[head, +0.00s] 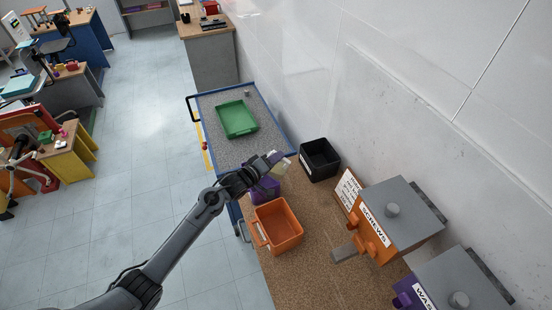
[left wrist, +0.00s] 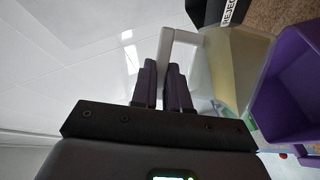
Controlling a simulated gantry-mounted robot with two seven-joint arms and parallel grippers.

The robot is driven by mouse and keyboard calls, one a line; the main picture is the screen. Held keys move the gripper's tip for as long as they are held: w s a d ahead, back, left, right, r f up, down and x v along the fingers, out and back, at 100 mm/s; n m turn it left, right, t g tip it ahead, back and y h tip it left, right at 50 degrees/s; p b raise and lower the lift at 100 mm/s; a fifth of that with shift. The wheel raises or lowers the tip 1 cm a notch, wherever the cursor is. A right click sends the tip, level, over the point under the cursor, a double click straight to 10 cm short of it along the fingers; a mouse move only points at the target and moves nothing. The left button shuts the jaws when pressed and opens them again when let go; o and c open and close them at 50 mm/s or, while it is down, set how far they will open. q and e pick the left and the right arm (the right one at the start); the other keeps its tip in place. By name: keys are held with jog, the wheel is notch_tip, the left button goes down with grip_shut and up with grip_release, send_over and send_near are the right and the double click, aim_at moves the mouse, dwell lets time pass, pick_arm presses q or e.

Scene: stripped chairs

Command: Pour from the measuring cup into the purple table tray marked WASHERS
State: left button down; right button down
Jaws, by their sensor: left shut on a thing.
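My left gripper (head: 268,163) is shut on the handle of the measuring cup (head: 280,159). The cup is see-through and pale, and its white handle (left wrist: 180,36) sits between the purple-lined fingers (left wrist: 165,88) in the left wrist view. The cup's clear body also shows there, right of the fingers. The purple tray (head: 266,189) stands at the far end of the brown table, just below the gripper and partly hidden by it. In the left wrist view the tray (left wrist: 287,85) is at the right, close to the cup. Its label and the cup's contents cannot be made out. My right gripper is out of view.
An orange tray (head: 278,224) stands beside the purple one. A black bin (head: 320,159) is near the wall. Orange SCREWS (head: 376,227) and purple (head: 408,287) dispensers stand at right, with a grey block (head: 345,253). A green tray (head: 237,118) lies on the blue-edged trolley.

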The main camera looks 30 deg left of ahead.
aim_at(270, 154)
pick_arm(q)
jog(key=shift+a+r, duration=0.1)
jog(key=shift+a, duration=0.05)
jog(key=shift+a+n, duration=0.3)
jog(key=shift+a+t, duration=0.15)
jog(key=shift+t, duration=0.15)
jog(key=shift+s+a+f+n+h, duration=0.2)
jog(key=shift+a+n+h, duration=0.15)
jog(key=shift+n, duration=0.25)
jog(key=shift+a+f, duration=0.1)
jog(key=shift+a, duration=0.15)
dwell(0.3)
jog(key=shift+a+f+n, duration=0.1)
jog(key=shift+a+n, duration=0.2)
jog(key=shift+n, duration=0.2)
jog(key=shift+a+f+t, duration=0.15)
jog(key=shift+t, duration=0.15)
jog(key=shift+s+a+f+n+b, duration=0.15)
jog(key=shift+a+n+b, duration=0.2)
jog(key=shift+n, duration=0.15)
